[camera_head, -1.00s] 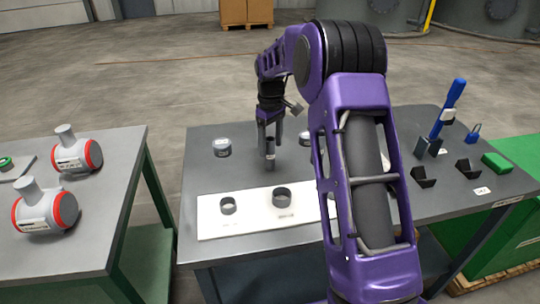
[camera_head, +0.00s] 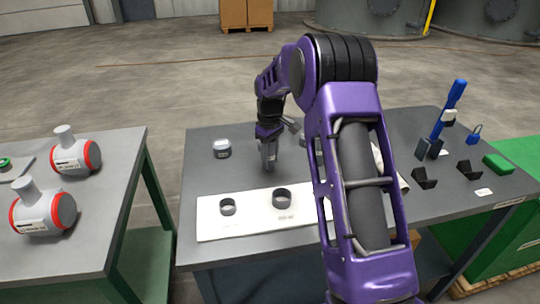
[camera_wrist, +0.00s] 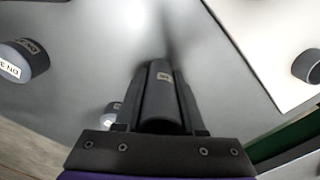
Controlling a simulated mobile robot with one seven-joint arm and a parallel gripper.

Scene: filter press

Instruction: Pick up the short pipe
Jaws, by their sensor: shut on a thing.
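A short dark grey pipe (camera_wrist: 161,95) with a small pale label lies between the fingers in the wrist view. My gripper (camera_wrist: 160,85) is shut on it, with one finger along each side. In the head view my gripper (camera_head: 268,163) points down at the grey table (camera_head: 205,180), behind the white board, and mostly hides the pipe. I cannot tell whether the pipe still touches the table.
A dark, white-labelled cylinder (camera_head: 222,148) stands left of my gripper. The white board (camera_head: 250,222) in front carries two dark rings (camera_head: 227,206) (camera_head: 282,198). At right are black holders (camera_head: 424,178), a blue-handled tool (camera_head: 447,110) and a green block (camera_head: 497,163). White-and-red fittings (camera_head: 75,157) stand on the left table.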

